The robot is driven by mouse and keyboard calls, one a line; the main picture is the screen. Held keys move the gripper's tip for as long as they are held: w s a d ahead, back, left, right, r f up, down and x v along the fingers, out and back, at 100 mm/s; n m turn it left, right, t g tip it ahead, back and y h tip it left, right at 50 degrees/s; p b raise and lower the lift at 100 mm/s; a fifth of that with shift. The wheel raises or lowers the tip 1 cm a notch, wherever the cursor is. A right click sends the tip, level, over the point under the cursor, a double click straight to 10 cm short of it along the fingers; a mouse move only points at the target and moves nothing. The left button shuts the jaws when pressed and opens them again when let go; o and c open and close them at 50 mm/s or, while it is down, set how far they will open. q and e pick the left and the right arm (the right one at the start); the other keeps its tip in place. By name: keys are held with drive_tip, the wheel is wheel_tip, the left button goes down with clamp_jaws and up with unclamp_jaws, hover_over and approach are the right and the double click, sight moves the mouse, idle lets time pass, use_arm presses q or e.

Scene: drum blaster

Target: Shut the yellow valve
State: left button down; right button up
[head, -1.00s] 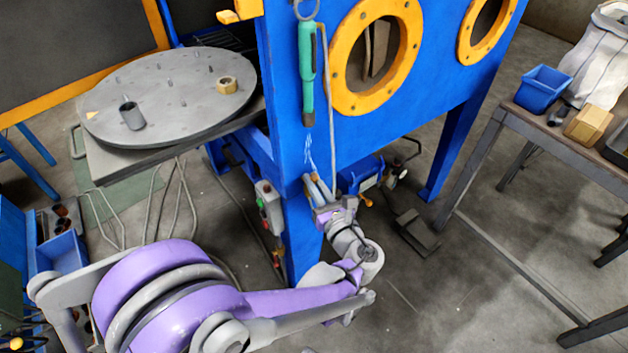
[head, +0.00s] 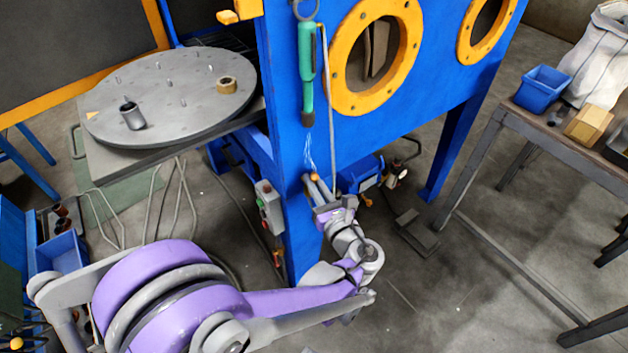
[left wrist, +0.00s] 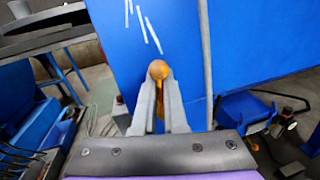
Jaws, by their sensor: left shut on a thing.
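The yellow valve shows as an orange-yellow handle with a round end (left wrist: 158,70) in the left wrist view, against the blue cabinet wall. My left gripper (left wrist: 159,100) is shut on this handle, with one finger on each side and the round end past the fingertips. In the head view, my left gripper (head: 319,187) is at the cabinet's front corner leg, below the hanging green tool. Only a small orange tip of the valve (head: 314,177) shows there between the fingers. The valve's body and pipe are hidden. My right gripper is not in view.
The blue cabinet (head: 285,100) has orange-ringed ports. A green-handled tool (head: 306,75) and a grey hose (head: 329,110) hang close above and beside my gripper. A grey control box (head: 269,205) is to the left. A round turntable (head: 170,90) stands further left.

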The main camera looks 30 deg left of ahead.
use_arm(q)
drive_tip(key=shift+w+r, duration=0.15)
drive_tip(key=shift+r, duration=0.1)
drive_tip(key=shift+w+d+m+p, duration=0.1)
drive_tip(key=shift+w+m+p, duration=0.2)
drive_tip(key=shift+m, duration=0.6)
drive_tip(key=shift+w+d+f+m+g+p, duration=0.2)
drive_tip(key=shift+w+m+g+p, duration=0.2)
drive_tip(key=shift+m, duration=0.8)
drive_tip(key=m, duration=0.1)
drive_tip(key=w+m, duration=0.1)
drive_tip(key=f+m, duration=0.1)
drive_tip(key=m, duration=0.1)
drive_tip(key=shift+w+d+f+g+h, duration=0.1)
drive_tip(key=shift+w+d+g+h, duration=0.1)
drive_tip(key=shift+d+g+h, duration=0.15)
drive_tip(key=f+m, duration=0.1)
drive_tip(key=m, duration=0.1)
drive_tip(key=w+m+g, duration=0.1)
drive_tip(key=shift+d+f+m, duration=0.2)
drive_tip(key=shift+f+m, duration=0.15)
drive_tip(key=shift+m, duration=0.05)
drive_tip(key=shift+f+m+g+b, duration=0.3)
drive_tip(key=shift+f+m, duration=0.05)
drive_tip(key=shift+m, duration=0.4)
drive_tip(key=shift+f+m+g+b, duration=0.25)
drive_tip(key=shift+f+m, duration=0.05)
drive_tip(key=shift+m, duration=0.45)
drive_tip(key=shift+d, duration=0.1)
drive_tip(key=shift+f, duration=0.1)
